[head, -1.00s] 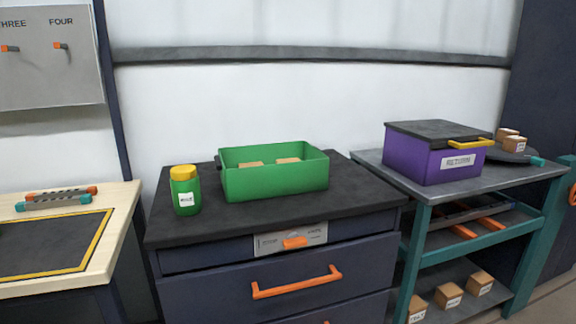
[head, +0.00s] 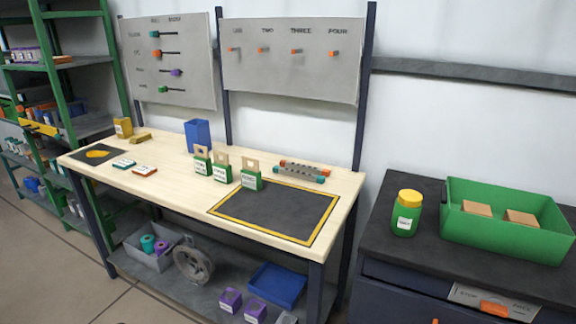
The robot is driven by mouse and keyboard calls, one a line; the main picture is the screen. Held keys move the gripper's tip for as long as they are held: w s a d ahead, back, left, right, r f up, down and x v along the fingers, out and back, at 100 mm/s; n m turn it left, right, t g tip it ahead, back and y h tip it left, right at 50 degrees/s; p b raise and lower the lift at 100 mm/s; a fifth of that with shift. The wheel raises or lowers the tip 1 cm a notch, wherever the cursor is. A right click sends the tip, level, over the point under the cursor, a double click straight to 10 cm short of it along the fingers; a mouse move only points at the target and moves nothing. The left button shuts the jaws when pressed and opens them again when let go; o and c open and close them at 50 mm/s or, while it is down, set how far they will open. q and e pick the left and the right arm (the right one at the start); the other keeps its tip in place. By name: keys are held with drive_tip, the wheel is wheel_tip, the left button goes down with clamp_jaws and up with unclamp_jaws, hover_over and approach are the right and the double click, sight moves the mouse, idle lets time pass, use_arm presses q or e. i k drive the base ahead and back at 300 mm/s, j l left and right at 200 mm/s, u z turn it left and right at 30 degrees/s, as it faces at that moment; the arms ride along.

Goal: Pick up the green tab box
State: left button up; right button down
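Three small green boxes with white labels and light wooden tabs on top stand on the wooden workbench (head: 180,190). The left tab box (head: 202,168) and the middle tab box (head: 222,174) are close together. The right tab box (head: 252,183) stands at the back left edge of the black mat (head: 280,214) with a yellow border. Each tab has a hole in it. The label text is too small to read. Neither of my grippers is in view.
A blue bin (head: 197,134) stands behind the tab boxes. A rack with orange and teal ends (head: 302,171) lies behind the mat. Peg boards (head: 290,75) hang above. A green tray (head: 508,236) and a yellow-lidded jar (head: 406,212) sit on the cabinet at right.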

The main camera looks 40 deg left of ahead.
sight(251, 175)
drive_tip(key=u, duration=1.85)
